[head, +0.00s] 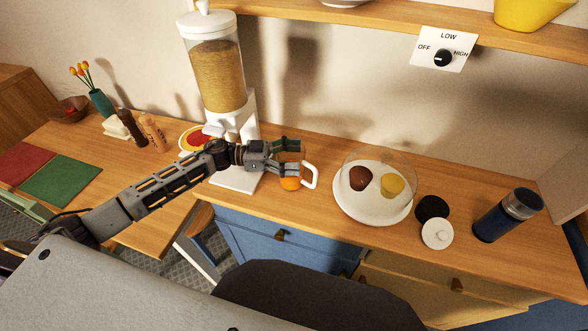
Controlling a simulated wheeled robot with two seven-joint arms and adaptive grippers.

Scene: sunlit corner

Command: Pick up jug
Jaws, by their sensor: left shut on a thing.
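The jug (291,183) is a small vessel with an orange lower part and a white handle on its right side. It is at the counter's middle, just right of the cereal dispenser's base. My left gripper (287,157) reaches in from the left and is shut on the jug, with its fingers across the upper part and hiding much of it. I cannot tell whether the jug's bottom touches the counter. My right gripper is not in view.
A cereal dispenser (217,75) stands close behind my left gripper. A white plate (371,213) with a clear dome is right of the jug. A blue flask (507,215) and a white lid (437,233) are farther right. A shelf (390,27) runs above.

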